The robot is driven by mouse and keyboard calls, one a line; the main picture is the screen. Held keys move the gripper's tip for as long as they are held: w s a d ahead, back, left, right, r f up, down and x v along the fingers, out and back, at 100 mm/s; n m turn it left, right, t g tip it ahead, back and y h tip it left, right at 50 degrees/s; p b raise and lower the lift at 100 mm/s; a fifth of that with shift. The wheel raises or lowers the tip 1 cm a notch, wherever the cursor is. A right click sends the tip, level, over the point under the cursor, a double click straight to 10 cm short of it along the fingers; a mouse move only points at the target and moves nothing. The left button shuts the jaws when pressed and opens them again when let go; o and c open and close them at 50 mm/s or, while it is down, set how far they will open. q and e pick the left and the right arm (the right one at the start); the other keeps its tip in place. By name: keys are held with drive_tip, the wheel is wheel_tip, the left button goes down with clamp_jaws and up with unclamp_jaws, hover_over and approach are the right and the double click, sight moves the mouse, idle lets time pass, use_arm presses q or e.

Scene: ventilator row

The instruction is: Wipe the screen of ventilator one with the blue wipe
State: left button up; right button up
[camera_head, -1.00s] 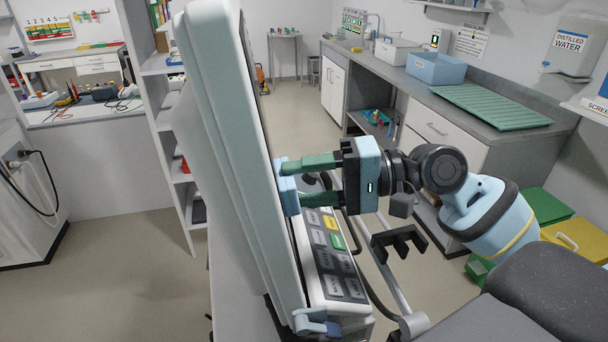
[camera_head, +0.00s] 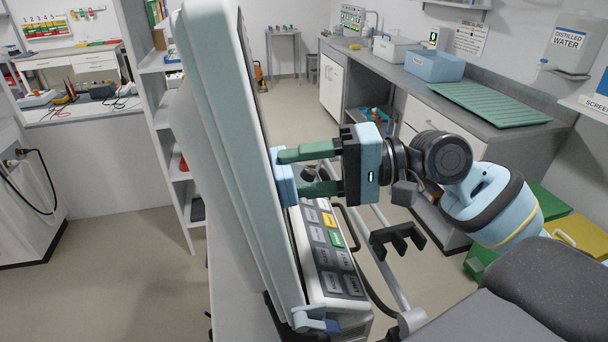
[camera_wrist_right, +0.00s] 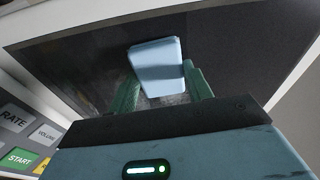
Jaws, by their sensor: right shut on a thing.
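The ventilator (camera_head: 222,120) stands at the centre of the head view, seen nearly edge-on, its screen facing right. My right gripper (camera_head: 290,172) is shut on the blue wipe (camera_head: 284,178), which lies at the screen's edge-on face and appears to touch it. In the right wrist view the wipe (camera_wrist_right: 157,66) sits between the green fingers against the dark screen (camera_wrist_right: 230,50). A greyish smudge shows on the screen around the wipe; part of it is hidden. My left gripper is not in view.
Below the screen is a button panel (camera_head: 330,255) with a rail and black bracket (camera_head: 398,240) beside it. A counter with a blue bin (camera_head: 434,66) and green mat (camera_head: 490,103) runs along the right. Floor is open at left.

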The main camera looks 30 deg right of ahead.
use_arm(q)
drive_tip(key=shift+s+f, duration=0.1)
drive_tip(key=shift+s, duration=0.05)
use_arm(e)
drive_tip(key=shift+w+d, duration=0.25)
drive_tip(key=shift+w, duration=0.55)
drive_tip(key=shift+w+d, duration=0.2)
drive_tip(key=shift+w, duration=0.6)
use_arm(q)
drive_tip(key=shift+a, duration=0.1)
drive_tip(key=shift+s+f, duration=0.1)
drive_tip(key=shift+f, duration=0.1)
use_arm(e)
drive_tip(key=w, duration=0.1)
drive_tip(key=w+d, duration=0.1)
drive_tip(key=w, duration=0.1)
drive_tip(key=shift+w, duration=0.2)
drive_tip(key=shift+w+d, duration=0.1)
use_arm(q)
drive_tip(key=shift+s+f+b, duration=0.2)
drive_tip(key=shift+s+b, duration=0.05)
drive_tip(key=shift+b, duration=0.05)
use_arm(e)
drive_tip(key=w, duration=0.3)
drive_tip(key=shift+d, duration=0.4)
drive_tip(key=shift+f, duration=0.1)
